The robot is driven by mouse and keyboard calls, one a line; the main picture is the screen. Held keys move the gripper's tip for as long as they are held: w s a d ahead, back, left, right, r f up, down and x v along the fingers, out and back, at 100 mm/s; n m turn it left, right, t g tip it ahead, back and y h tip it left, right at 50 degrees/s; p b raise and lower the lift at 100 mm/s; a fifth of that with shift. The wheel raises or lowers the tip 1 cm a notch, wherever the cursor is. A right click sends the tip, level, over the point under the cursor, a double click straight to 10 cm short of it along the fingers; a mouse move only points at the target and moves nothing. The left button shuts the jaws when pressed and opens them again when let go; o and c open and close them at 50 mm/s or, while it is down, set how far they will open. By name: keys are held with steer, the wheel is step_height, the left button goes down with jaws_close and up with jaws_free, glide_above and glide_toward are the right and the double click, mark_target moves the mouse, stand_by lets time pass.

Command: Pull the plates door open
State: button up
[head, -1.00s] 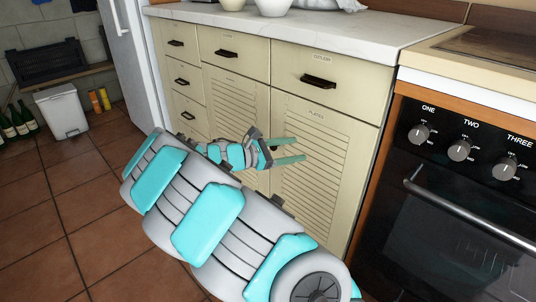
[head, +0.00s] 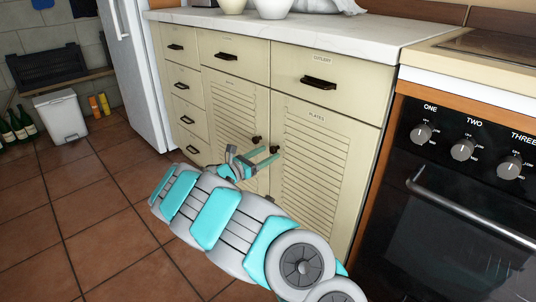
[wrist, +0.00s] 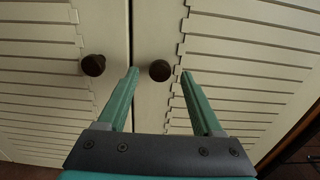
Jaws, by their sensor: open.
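The plates door (head: 325,165) is the right slatted cream door under the counter, with "PLATES" lettered near its top. It is shut. Its dark round knob (head: 275,150) sits near its left edge and also shows in the wrist view (wrist: 160,70). My gripper (head: 270,157) is open and low in front of the doors. In the wrist view its two teal fingers (wrist: 160,75) point at the doors, with the plates knob between and just beyond their tips. I cannot tell whether a finger touches the knob.
The left slatted door (head: 235,115) has its own knob (wrist: 93,65), just left of my left finger. An oven (head: 455,200) with a bar handle stands at the right. A white fridge (head: 140,75) and drawers are at the left.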

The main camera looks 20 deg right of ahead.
steer(key=shift+w+d, duration=0.2)
steer(key=shift+d, duration=0.3)
jaws_close()
stand_by(1.2)
